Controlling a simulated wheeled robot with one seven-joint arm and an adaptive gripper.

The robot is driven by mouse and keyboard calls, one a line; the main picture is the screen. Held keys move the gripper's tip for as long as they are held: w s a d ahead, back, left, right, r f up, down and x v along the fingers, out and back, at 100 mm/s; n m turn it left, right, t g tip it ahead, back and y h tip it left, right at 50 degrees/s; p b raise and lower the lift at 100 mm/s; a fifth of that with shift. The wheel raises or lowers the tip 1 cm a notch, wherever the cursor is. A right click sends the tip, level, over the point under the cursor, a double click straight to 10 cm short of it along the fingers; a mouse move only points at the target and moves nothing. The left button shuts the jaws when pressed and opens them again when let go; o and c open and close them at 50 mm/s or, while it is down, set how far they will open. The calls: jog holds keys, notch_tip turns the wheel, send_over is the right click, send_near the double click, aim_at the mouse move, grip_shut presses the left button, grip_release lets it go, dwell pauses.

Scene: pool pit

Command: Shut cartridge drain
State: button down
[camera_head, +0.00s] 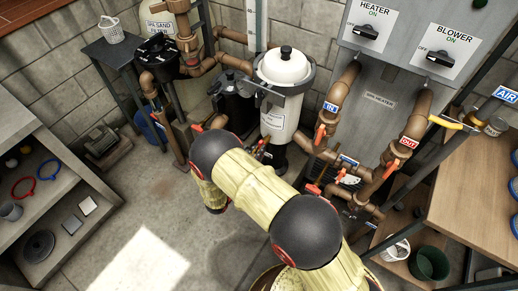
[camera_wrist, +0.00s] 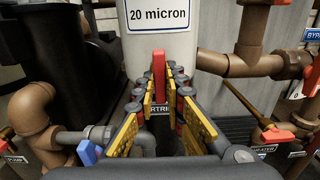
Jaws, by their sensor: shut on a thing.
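The cartridge drain handle is taken to be the red lever (camera_wrist: 159,72), upright in the wrist view just below the filter's "20 micron" sign. My gripper (camera_wrist: 161,88) has its yellow-padded fingers closed around this lever. A label below it is partly hidden by the fingers and reads only "RTRI". The white cartridge filter body (camera_wrist: 165,42) stands right behind the lever. In the head view the filter (camera_head: 279,122) stands against the back wall, beyond my arm. My arm hides much of the area in front of it, and the grip cannot be made out there.
A blue handle (camera_wrist: 87,152) and brown pipe (camera_wrist: 35,120) lie left of my gripper. A red heater valve handle (camera_wrist: 277,136) and more brown pipe (camera_wrist: 245,62) are to the right. Shelves (camera_head: 45,190) and a wooden bench (camera_head: 480,180) flank the room; floor (camera_head: 150,215) at left is clear.

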dwell(0.3)
jog(key=m+b, duration=0.4)
jog(key=m, duration=1.4)
jog(key=shift+m+b, duration=0.3)
jog(key=shift+b, duration=0.1)
jog(key=c, duration=1.8)
grip_release()
jog(key=shift+o, duration=0.2)
